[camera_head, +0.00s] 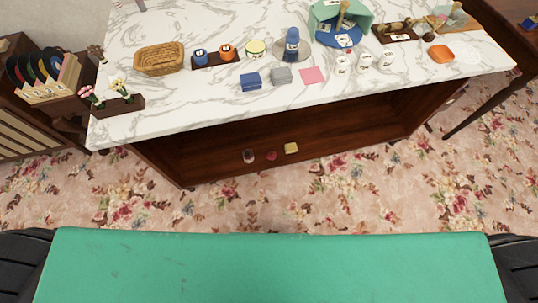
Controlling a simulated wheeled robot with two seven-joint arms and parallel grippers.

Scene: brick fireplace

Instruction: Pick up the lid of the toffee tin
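A small round tin with a pale yellow top and a dark greenish side (256,48) stands upright on the white marble tabletop (215,115). It looks closed, and its label is too small to read. Left of it, a dark tray (215,62) holds a blue round container (201,56) and an orange one (226,51). I cannot tell for sure which of these is the toffee tin. Neither gripper shows in this view.
A wicker basket (159,58) stands left of the tray. A blue box (251,80), grey box (281,76) and pink square (313,75) lie in front.

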